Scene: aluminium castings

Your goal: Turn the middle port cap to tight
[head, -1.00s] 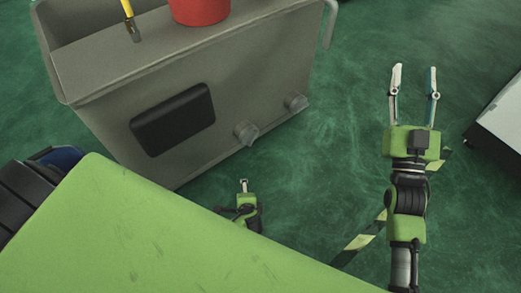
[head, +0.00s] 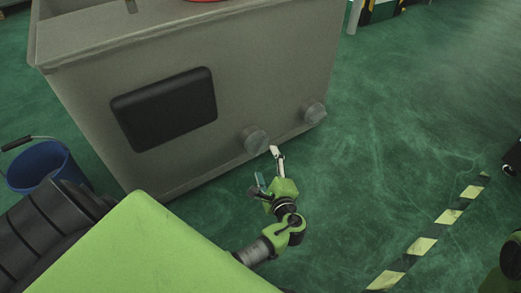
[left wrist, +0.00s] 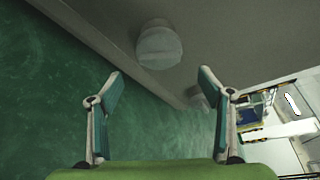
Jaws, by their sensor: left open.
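Two round grey port caps sit low on the front of a grey cast tank (head: 240,80). The nearer cap (head: 255,139) is left of the farther cap (head: 314,112); I cannot tell which one counts as the middle. My left gripper (head: 267,165) is open and empty, just below the nearer cap and apart from it. In the left wrist view a large cap (left wrist: 158,45) lies beyond the open fingers (left wrist: 108,88). A second cap (left wrist: 197,97) is partly hidden behind the right finger.
A black panel (head: 165,108) is on the tank front, left of the caps. A blue bucket (head: 45,166) stands on the left. Yellow-black floor tape (head: 425,240) runs at the right. The green floor right of the tank is clear.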

